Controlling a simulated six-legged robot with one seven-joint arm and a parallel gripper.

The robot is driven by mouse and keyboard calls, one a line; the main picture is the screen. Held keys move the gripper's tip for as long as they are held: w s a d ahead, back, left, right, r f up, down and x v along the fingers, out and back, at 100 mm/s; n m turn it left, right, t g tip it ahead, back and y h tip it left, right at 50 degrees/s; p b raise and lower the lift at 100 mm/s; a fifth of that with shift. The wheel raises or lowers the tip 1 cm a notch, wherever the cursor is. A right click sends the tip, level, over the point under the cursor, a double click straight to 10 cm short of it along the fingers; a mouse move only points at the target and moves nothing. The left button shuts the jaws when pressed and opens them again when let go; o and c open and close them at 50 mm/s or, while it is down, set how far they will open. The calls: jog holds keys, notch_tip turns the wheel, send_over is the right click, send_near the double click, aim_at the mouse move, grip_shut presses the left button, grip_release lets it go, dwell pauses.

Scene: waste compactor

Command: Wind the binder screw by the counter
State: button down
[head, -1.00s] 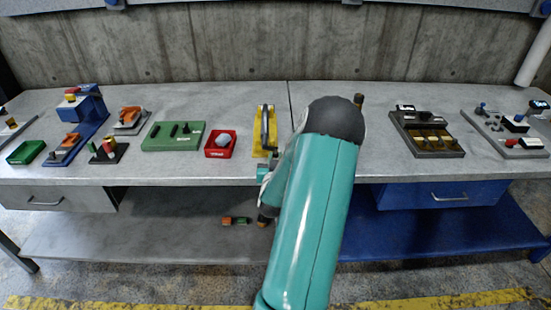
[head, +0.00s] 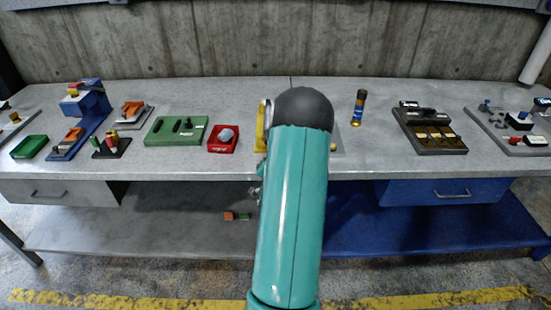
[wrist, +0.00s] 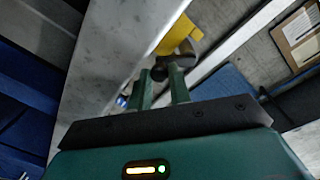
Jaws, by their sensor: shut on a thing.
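A yellow fixture (head: 261,125) sits on the bench at centre, mostly hidden behind my arm in the head view. In the wrist view its yellow plate (wrist: 178,34) shows beyond the fingers, with a dark round part in front of it. My gripper (wrist: 163,84) has its two green fingers either side of a small dark knob (wrist: 159,72) at their tips, and is shut on it. I cannot tell for sure that this knob is the binder screw. No counter reading is legible. In the head view my arm hides the fingers.
A red bin (head: 222,145) and a green block (head: 176,131) stand left of the fixture. Small blocks (head: 236,216) lie on the lower shelf.

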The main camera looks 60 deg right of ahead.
jog(key=shift+a+f, duration=0.15)
jog(key=shift+f, duration=0.05)
dwell(0.3)
jog(key=c, duration=1.3)
grip_release()
jog(key=shift+s+r, duration=0.1)
